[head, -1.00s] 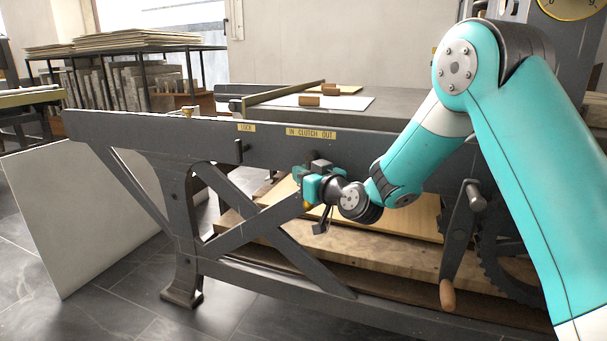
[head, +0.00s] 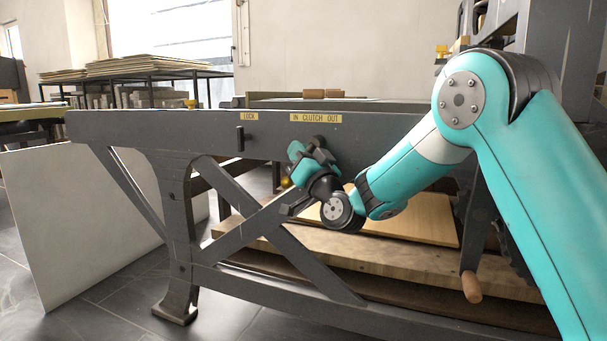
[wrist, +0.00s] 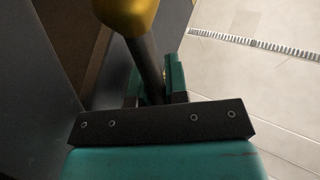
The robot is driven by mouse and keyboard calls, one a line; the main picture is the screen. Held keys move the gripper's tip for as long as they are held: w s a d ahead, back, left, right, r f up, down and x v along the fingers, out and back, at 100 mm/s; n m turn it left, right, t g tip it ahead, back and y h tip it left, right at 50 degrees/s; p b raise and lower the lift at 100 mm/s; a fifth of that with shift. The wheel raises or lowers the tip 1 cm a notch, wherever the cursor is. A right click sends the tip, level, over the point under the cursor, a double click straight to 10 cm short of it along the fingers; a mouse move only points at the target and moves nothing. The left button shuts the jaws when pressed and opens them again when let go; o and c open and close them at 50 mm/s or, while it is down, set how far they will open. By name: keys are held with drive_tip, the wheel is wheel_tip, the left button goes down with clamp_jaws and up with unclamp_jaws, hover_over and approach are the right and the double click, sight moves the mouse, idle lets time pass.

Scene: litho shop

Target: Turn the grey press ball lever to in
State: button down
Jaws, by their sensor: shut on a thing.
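The press ball lever shows in the wrist view as a dark rod (wrist: 147,65) with a yellow-gold ball (wrist: 128,15) at its end. My gripper (wrist: 155,92) is shut around the rod, below the ball in that picture. In the head view my gripper (head: 303,160) is at the front of the grey press rail, below the yellow "IN CLUTCH OUT" label (head: 315,118). The yellow ball (head: 285,183) peeks out at the lower left of my gripper. The lever's rod is mostly hidden behind my gripper there.
The grey press rail (head: 180,127) runs across, with a small dark handle (head: 240,139) under the "LOCK" label (head: 250,116). Crossed braces (head: 265,220) stand below. A crank with a wooden grip (head: 471,287) hangs at right. A white board (head: 75,220) leans at left.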

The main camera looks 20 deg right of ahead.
drive_tip(key=shift+w+a+r+m+t+h, duration=0.1)
drive_tip(key=shift+r+m+t+h, duration=0.2)
drive_tip(key=shift+m+t+h, duration=0.55)
drive_tip(key=shift+w+a+r+m+t+h, duration=0.1)
drive_tip(key=shift+r+m+t+h, duration=0.35)
drive_tip(key=shift+m, duration=0.7)
drive_tip(key=shift+d+f+t, duration=0.1)
drive_tip(key=shift+t, duration=0.2)
drive_tip(key=c, duration=1.4)
unclamp_jaws()
drive_tip(key=shift+f, duration=0.1)
drive_tip(key=b+v, duration=0.5)
drive_tip(key=v, duration=1.2)
drive_tip(key=shift+s, duration=0.3)
